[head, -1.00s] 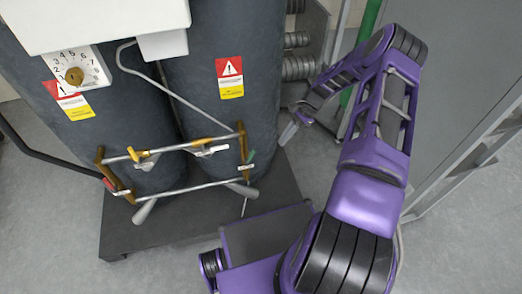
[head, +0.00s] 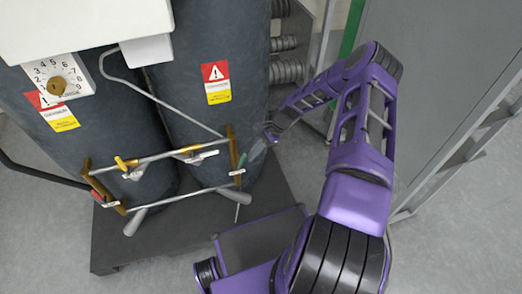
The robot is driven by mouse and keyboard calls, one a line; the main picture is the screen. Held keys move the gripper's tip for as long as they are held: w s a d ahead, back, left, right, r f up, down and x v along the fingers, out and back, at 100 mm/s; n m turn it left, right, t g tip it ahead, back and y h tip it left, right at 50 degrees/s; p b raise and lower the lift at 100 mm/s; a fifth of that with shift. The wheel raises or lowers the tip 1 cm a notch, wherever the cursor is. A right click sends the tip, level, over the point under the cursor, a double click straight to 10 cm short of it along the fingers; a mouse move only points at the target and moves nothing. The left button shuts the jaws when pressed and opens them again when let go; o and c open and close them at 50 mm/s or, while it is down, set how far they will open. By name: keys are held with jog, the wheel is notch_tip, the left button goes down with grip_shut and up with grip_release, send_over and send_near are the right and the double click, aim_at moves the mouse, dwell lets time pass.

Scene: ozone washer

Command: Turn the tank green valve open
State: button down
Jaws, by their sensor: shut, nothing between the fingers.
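The green valve handle (head: 241,162) is a small green lever at the right end of the pipe frame, in front of the right dark tank (head: 215,120). It points up and slightly right. My gripper (head: 256,152) is just right of and slightly above the green handle, with its tip pointing down and left. It is shut and empty. The tip looks very close to the handle; I cannot tell whether they touch. A small red handle (head: 97,195) is on the left end of the frame.
Metal pipes with yellow and white fittings (head: 125,163) run across the tanks. A white box with a dial (head: 58,85) is at upper left. A dark base plate (head: 165,240) lies under the tanks. A grey cabinet (head: 430,90) stands right of my arm. Grey floor is open at lower left.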

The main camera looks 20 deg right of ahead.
jog(key=shift+a+r, duration=0.1)
jog(key=shift+a, duration=0.2)
jog(key=shift+r, duration=0.1)
jog(key=shift+a+r+h+p, duration=0.35)
jog(key=shift+a+h+p, duration=0.3)
jog(key=shift+h, duration=0.2)
jog(key=shift+a+r+h+p, duration=0.35)
jog(key=shift+a+h+p, duration=0.2)
jog(key=shift+h+p, duration=0.25)
jog(key=shift+a+r, duration=0.15)
jog(key=shift+a, duration=0.2)
